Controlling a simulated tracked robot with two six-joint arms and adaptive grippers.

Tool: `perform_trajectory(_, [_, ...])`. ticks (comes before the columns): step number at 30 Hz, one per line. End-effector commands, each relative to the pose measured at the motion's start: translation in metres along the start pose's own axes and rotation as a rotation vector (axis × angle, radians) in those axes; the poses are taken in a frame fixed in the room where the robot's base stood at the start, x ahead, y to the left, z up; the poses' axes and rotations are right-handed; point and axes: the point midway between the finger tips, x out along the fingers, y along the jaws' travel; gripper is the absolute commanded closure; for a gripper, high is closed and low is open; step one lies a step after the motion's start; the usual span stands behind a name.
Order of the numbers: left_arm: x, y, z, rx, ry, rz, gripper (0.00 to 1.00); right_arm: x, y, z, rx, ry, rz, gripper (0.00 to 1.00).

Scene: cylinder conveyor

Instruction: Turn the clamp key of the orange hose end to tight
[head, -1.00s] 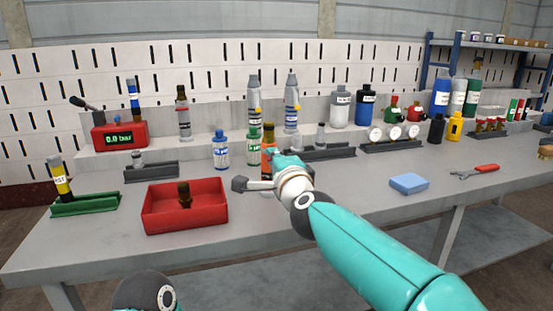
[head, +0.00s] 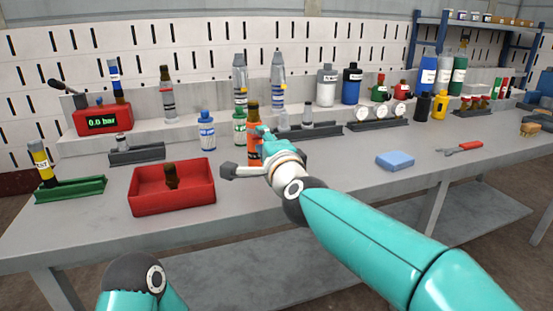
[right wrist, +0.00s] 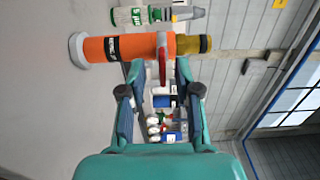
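The orange hose end (head: 255,148) stands upright on the bench with a brass top, partly hidden by my right gripper (head: 264,140). In the right wrist view the orange hose end (right wrist: 112,48) lies across the picture, with a black band, a white foot at left and the brass end at right. Its red clamp key (right wrist: 162,60) points toward my palm. My right gripper (right wrist: 160,72) is open, its fingers apart on either side of the red key. My left gripper is not in view.
Blue-labelled (head: 206,131) and green-labelled (head: 240,127) bottles stand close behind the hose end. A red tray (head: 197,197) holding a dark fitting is left of it. A gauge box (head: 104,120) reads 0.0 bar. A blue sponge (head: 395,161) lies on clear bench at right.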

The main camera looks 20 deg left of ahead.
Motion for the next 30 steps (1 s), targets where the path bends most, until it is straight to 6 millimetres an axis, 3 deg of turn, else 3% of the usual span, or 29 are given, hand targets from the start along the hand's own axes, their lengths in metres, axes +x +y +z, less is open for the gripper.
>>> perform_trajectory(15, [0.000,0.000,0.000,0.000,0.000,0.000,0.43,-0.083,0.001,-0.001,0.001,-0.002,0.000,0.68])
perform_trajectory(21, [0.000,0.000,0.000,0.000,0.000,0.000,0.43,-0.094,0.002,-0.001,0.002,-0.001,0.000,0.68])
perform_trajectory(30, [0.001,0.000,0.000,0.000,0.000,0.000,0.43,-0.095,0.002,-0.001,0.001,-0.001,0.001,0.68])
